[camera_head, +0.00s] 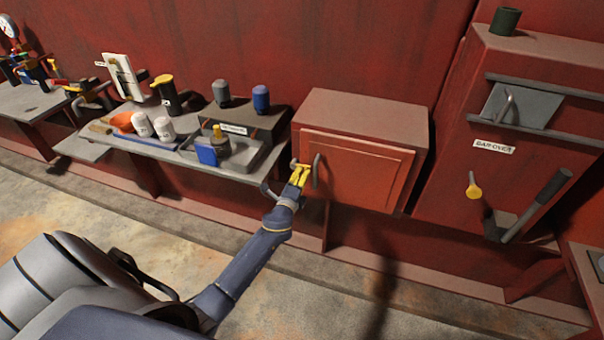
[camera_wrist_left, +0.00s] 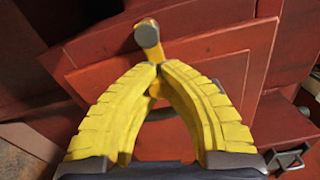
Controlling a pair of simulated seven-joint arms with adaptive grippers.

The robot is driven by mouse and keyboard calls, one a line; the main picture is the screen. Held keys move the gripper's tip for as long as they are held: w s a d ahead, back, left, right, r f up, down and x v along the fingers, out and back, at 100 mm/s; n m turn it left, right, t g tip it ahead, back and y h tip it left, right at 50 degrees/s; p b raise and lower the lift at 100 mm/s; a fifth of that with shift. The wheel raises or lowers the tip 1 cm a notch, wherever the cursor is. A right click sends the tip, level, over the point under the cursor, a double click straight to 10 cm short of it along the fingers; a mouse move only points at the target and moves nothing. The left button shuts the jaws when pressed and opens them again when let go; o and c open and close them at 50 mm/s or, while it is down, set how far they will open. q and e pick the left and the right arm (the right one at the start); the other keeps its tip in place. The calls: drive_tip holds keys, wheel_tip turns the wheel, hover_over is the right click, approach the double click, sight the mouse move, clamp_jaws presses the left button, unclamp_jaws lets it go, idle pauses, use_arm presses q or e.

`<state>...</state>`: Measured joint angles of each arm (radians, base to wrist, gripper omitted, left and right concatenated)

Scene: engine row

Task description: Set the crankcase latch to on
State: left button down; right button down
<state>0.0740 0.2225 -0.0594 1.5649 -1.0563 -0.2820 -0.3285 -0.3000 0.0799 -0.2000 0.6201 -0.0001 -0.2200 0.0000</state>
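The latch's knob also shows in the head view (camera_head: 294,163), at the door's left edge. My left gripper (camera_head: 303,167) is at this latch, its yellow fingers (camera_wrist_left: 158,65) converged with their tips together. The knob stands just beyond the tips, and the stem runs down behind them. I cannot tell whether the stem is pinched or only touched. No label naming the latch is legible. My right gripper is not in view.
A grey door handle (camera_head: 317,170) is close to the right of my fingers. At left, a shelf holds a grey tray (camera_head: 262,152), white containers (camera_head: 142,124) and an orange bowl (camera_head: 122,122). At right, a labelled red cabinet (camera_head: 440,165) has a yellow-knobbed lever (camera_head: 474,190).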

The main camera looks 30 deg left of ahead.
use_arm(q)
drive_tip(key=shift+d+f, duration=0.2)
drive_tip(key=shift+d, duration=0.05)
idle(0.3)
drive_tip(key=c, duration=1.8)
unclamp_jaws()
drive_tip(key=o, duration=0.5)
drive_tip(key=shift+a, duration=0.15)
drive_tip(key=s+d, duration=0.2)
drive_tip(key=s, duration=0.9)
drive_tip(key=shift+s, duration=0.4)
drive_tip(key=shift+d, duration=0.1)
